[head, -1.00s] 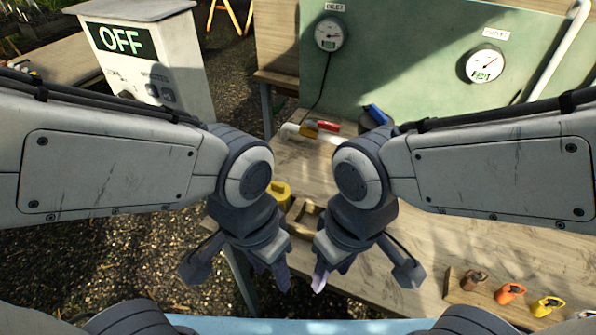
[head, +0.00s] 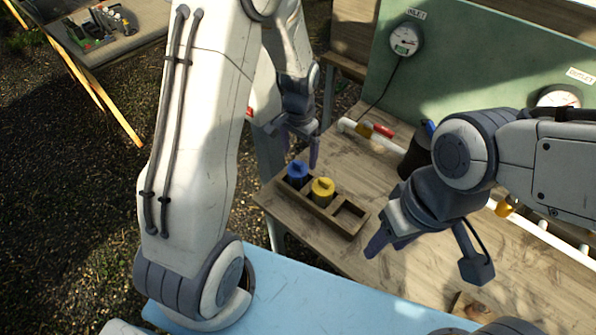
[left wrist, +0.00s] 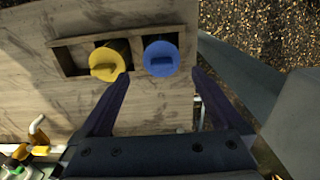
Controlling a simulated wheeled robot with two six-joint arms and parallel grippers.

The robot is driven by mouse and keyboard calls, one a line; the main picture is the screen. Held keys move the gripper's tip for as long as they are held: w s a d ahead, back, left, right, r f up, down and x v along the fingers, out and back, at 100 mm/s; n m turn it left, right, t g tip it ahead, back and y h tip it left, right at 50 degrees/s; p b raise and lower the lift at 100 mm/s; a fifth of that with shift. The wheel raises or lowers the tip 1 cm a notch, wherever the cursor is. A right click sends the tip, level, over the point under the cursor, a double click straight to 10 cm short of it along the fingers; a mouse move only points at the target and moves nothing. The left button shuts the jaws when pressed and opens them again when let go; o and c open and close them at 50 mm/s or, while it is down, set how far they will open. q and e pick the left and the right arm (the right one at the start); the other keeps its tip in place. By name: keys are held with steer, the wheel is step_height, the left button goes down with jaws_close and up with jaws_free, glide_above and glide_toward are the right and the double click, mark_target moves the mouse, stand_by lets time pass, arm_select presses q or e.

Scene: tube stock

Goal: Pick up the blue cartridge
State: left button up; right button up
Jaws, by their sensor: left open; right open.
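The blue cartridge (head: 297,172) stands upright in the left compartment of a wooden tray (head: 332,219) on the bench. A yellow cartridge (head: 322,190) stands in the compartment beside it. My left gripper (head: 300,160) is open and empty, close behind the blue cartridge. In the left wrist view the blue cartridge (left wrist: 160,58) lies ahead of the open jaws (left wrist: 160,85), nearer the right finger, with the yellow cartridge (left wrist: 106,62) by the left fingertip. My right gripper (head: 375,245) hangs to the right of the tray, over the bench, holding nothing visible.
The tray's right compartment is empty. Behind it a white pipe with a red-handled valve (head: 383,131) runs along the bench below a green panel (head: 455,70) with gauges (head: 406,40). A dark cylinder (head: 415,155) stands behind my right gripper. Bare bench (head: 360,170) lies between.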

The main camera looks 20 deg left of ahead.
mark_target(298, 162)
arm_select(q)
step_height(298, 162, down, 3)
steer(key=shift+r, duration=0.1)
steer(key=f+p, duration=0.1)
steer(key=f, duration=0.1)
steer(key=f+p, duration=0.1)
steer(key=shift+s+a+f, duration=0.1)
steer(key=shift+a+f, duration=0.1)
steer(key=shift+f, duration=0.85)
steer(key=c, duration=1.3)
steer(key=shift+r, duration=0.1)
steer(key=shift+r, duration=0.55)
step_height(298, 162, up, 9)
steer(key=shift+f+b, duration=0.15)
steer(key=shift+b, duration=0.8)
